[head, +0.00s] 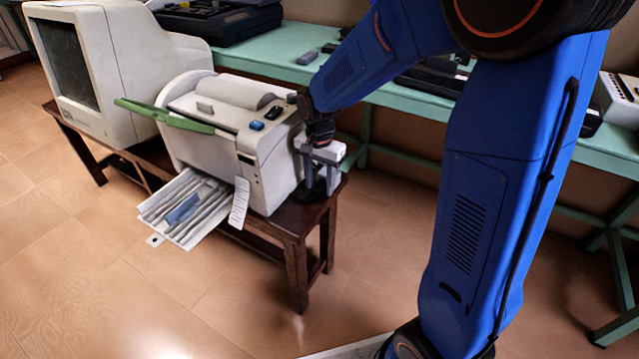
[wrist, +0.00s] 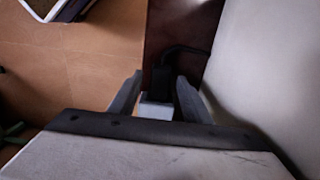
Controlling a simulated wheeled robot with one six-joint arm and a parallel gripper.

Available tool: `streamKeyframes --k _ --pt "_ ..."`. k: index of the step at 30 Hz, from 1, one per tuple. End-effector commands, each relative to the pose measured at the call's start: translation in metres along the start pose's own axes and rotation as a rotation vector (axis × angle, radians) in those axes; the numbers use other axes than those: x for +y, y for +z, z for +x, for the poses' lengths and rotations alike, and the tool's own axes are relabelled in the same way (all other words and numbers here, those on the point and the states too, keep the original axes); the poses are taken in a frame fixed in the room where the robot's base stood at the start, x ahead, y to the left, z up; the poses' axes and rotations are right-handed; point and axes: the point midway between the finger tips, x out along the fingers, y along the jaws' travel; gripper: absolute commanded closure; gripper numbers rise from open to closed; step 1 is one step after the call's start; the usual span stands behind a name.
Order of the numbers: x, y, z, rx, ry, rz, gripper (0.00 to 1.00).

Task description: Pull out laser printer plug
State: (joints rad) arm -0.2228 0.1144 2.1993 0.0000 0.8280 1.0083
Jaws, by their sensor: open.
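The laser printer (head: 225,125) is a white machine with a green handle and a paper tray, standing on a dark wooden stand. My gripper (head: 322,165) is at the printer's right side, pointing down. In the wrist view my gripper (wrist: 159,77) is open, one finger on each side of a black plug (wrist: 160,79). A dark cable (wrist: 185,49) curves from the plug to the right. A pale grey-blue block (wrist: 156,109) sits at the plug's lower end, between the fingers. I cannot tell whether the fingers touch the plug. The plug is not clear in the head view.
An old white monitor (head: 95,75) stands left of the printer on the wooden stand (head: 290,222). A green bench (head: 270,55) with dark devices runs behind. In the wrist view the printer's pale side (wrist: 255,75) is close on the right. The tiled floor in front is open.

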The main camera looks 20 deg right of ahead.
Motion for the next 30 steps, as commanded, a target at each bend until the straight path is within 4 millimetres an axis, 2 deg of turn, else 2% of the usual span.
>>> streamKeyframes --k 9,11,15,22,30 --pt "0.000 0.000 0.003 0.000 0.000 0.000 0.56" --pt "0.000 0.000 0.003 0.000 0.000 0.000 0.68" --pt "0.000 0.000 0.003 0.000 0.000 0.000 1.00" --pt "0.000 0.006 0.002 0.000 0.000 -0.002 1.00" --pt "0.000 0.033 0.002 0.000 -0.001 -0.002 1.00"
